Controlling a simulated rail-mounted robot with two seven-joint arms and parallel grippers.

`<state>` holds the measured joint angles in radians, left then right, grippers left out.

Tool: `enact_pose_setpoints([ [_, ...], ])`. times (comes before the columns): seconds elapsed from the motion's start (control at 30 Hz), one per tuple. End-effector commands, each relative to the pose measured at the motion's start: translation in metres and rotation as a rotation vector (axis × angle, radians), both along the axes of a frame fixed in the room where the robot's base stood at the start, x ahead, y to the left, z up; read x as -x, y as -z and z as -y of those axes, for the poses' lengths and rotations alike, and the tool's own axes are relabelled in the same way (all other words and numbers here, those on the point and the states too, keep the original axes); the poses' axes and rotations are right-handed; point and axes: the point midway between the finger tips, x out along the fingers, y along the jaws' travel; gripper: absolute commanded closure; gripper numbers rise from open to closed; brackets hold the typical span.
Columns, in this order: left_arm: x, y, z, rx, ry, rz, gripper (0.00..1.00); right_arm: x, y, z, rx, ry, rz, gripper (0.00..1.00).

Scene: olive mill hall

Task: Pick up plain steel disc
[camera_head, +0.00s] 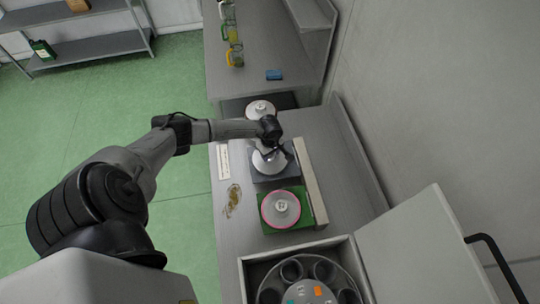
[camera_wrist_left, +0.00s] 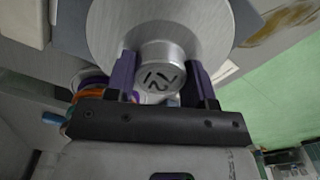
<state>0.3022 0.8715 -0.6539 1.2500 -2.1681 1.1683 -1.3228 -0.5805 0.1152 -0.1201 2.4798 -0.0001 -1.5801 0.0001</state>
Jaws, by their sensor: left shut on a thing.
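The plain steel disc (camera_head: 266,164) is a round, pale grey plate with no coloured rim, at the dark grey mat (camera_head: 287,171) on the bench. My left gripper (camera_head: 272,150) reaches it from above and partly hides it. In the left wrist view the disc (camera_wrist_left: 110,27) has a short steel knob (camera_wrist_left: 160,67) with dark markings. The two purple fingers of my left gripper (camera_wrist_left: 162,80) stand on either side of the knob and are shut on it. I cannot tell whether the disc touches the mat. My right gripper is not in view.
A red-rimmed disc (camera_head: 270,212) lies on a green mat (camera_head: 265,226) in front. Another disc (camera_head: 258,105) is behind. A pale bar (camera_head: 311,182) runs along the right of the mats. An open-lidded machine (camera_head: 250,280) stands at the front. Glass jugs (camera_head: 235,55) stand farther back.

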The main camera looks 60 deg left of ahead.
Motion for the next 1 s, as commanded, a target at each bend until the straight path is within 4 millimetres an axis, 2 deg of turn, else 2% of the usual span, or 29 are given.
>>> enact_pose_setpoints([
  [0.1,-0.001,-0.023,-0.002,-0.004,0.003,0.005,0.59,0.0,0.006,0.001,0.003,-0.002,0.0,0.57],
  [0.4,-0.022,-0.06,0.059,0.003,0.005,0.004,0.59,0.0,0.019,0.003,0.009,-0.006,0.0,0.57],
  [0.6,-0.032,-0.079,0.088,0.002,0.003,0.003,0.59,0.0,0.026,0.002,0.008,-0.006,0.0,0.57],
  [0.8,-0.037,-0.091,0.104,0.001,0.002,0.002,0.59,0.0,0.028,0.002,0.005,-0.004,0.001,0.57],
  [1.0,-0.039,-0.107,0.11,0.0,0.001,0.002,0.59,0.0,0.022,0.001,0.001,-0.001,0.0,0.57],
])
